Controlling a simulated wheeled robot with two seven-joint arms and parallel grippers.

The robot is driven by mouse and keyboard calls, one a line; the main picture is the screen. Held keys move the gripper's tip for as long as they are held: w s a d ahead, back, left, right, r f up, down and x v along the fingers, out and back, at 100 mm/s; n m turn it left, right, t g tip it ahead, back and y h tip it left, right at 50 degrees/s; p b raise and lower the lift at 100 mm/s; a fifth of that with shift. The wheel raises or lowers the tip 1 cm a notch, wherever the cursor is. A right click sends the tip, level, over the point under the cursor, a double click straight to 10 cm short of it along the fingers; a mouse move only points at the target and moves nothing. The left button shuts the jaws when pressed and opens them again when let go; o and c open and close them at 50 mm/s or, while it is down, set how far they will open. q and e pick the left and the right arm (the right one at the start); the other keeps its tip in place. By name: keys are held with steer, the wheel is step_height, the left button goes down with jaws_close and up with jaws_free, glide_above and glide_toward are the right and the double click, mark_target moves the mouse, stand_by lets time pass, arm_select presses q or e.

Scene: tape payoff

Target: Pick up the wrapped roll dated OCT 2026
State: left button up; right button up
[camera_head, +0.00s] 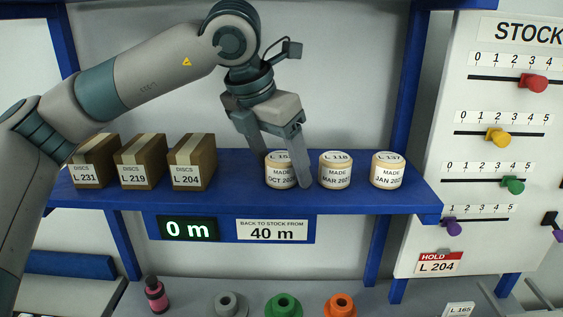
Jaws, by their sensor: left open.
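The wrapped roll marked OCT 202-, its last digit hidden (281,174), stands on the blue shelf (240,199), left of two similar rolls. My left gripper (283,168) comes down from above, open, with its fingers at this roll; one finger crosses the right part of its label. I cannot tell whether the fingers touch it. The roll marked MAR 202-, last digit unclear (336,172), and the roll marked JAN 202-, last digit unclear (387,172), stand to its right. My right gripper is not in view.
Boxes labelled L 231 (90,175), L 219 (138,178) and L 204 (188,178) stand left on the shelf. Below are a display reading 0 m (187,229) and a 40 m sign (273,230). A STOCK board (500,150) with sliders stands right.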

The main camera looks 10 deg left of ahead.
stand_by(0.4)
arm_select(q)
steer(key=c, duration=1.2)
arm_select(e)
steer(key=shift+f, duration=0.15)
